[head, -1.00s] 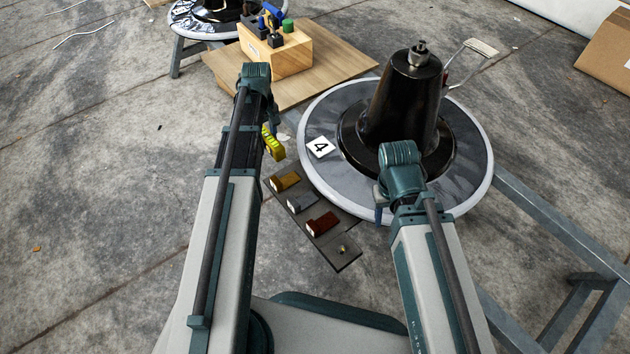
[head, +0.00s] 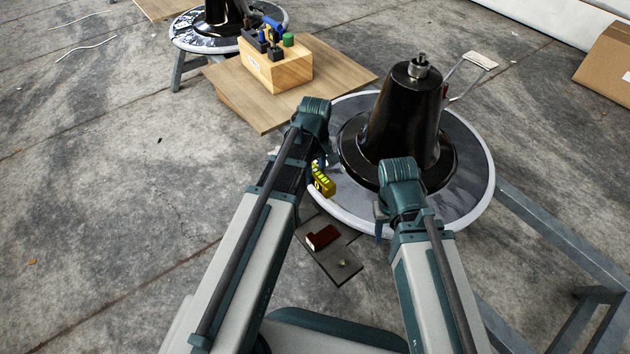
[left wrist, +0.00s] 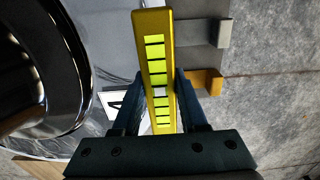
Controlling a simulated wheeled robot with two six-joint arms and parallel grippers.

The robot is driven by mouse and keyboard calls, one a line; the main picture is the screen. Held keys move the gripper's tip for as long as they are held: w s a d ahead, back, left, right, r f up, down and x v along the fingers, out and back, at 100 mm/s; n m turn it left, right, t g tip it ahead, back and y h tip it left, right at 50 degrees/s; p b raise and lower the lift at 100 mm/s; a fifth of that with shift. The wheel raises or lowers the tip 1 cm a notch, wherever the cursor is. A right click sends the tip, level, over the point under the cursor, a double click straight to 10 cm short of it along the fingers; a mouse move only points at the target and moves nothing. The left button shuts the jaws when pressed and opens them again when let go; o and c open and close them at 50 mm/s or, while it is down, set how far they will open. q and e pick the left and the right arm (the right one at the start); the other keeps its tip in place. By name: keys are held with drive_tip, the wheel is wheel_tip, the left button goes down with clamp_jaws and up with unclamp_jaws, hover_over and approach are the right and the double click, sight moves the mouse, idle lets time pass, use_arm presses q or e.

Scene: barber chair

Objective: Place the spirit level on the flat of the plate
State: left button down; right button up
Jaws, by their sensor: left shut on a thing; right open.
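The yellow spirit level (head: 322,180) with bright green windows is held in my left gripper (head: 324,163). In the left wrist view the level (left wrist: 154,45) stands lengthwise between the two dark fingers of the gripper (left wrist: 158,85), which are shut on it. It is above the near-left rim of the round grey plate (head: 468,150); the gap beneath it cannot be judged. The plate has a white rim and a black cone (head: 405,115) at its middle. My right gripper (head: 380,217) is open at the plate's near edge, mostly hidden by its arm.
A dark strip with a red-brown block (head: 322,237) lies by the plate's near-left edge; grey (left wrist: 224,33) and orange (left wrist: 205,80) blocks show in the left wrist view. A number tag (left wrist: 115,103) is on the plate. A wooden block with tools (head: 278,68) stands behind.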

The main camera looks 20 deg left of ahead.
sight(315, 181)
use_arm(q)
drive_tip(key=shift+f+b, duration=1.75)
drive_tip(key=shift+f, duration=0.1)
drive_tip(key=shift+f, duration=0.15)
drive_tip(key=shift+c, duration=2.2)
unclamp_jaws()
